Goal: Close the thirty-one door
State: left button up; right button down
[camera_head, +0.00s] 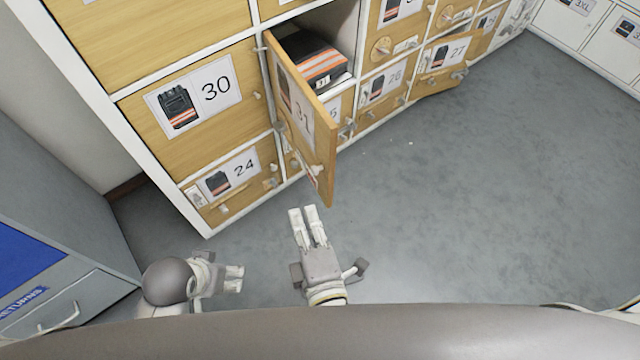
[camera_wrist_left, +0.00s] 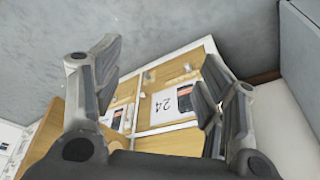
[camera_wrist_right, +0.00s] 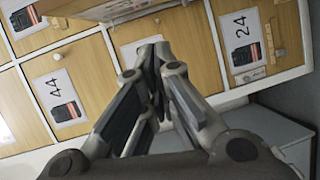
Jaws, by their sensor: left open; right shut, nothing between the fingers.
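The thirty-one door (camera_head: 303,118) is a wooden panel labelled 31. It stands swung out from its compartment, its free edge toward me. A folded dark garment with orange and pale stripes (camera_head: 318,62) lies inside the compartment. My right gripper (camera_head: 304,211) is shut and empty, below and in front of the door's lower end, with no visible contact. Its fingers also show in the right wrist view (camera_wrist_right: 158,52). My left gripper (camera_head: 236,278) is open and empty, lower left of the door, over the floor. Its spread fingers show in the left wrist view (camera_wrist_left: 160,55).
Door 30 (camera_head: 198,96) and door 24 (camera_head: 233,182) are shut at the left. Door 27 (camera_head: 441,72) stands ajar at the right. A grey cabinet with a blue panel (camera_head: 27,254) stands at the lower left. The grey floor (camera_head: 480,200) is clear at the right.

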notch_tip(320, 180, up, 6)
jog(key=s+t+b, duration=0.1)
jog(key=t, duration=0.1)
pick_arm(q)
jog(key=s+p+v, duration=0.1)
jog(key=p+v, duration=0.1)
jog(key=v, duration=0.3)
jog(key=p+x, duration=0.1)
jog(key=x, duration=0.5)
jog(key=shift+d, duration=0.15)
pick_arm(e)
jog(key=w+d, duration=0.2)
jog(key=w, duration=0.9)
jog(key=shift+d, duration=0.25)
pick_arm(q)
jog(key=shift+r+p, duration=0.1)
jog(key=shift+p, duration=0.2)
pick_arm(e)
jog(key=shift+w+d+f, duration=0.1)
jog(key=shift+d, duration=0.05)
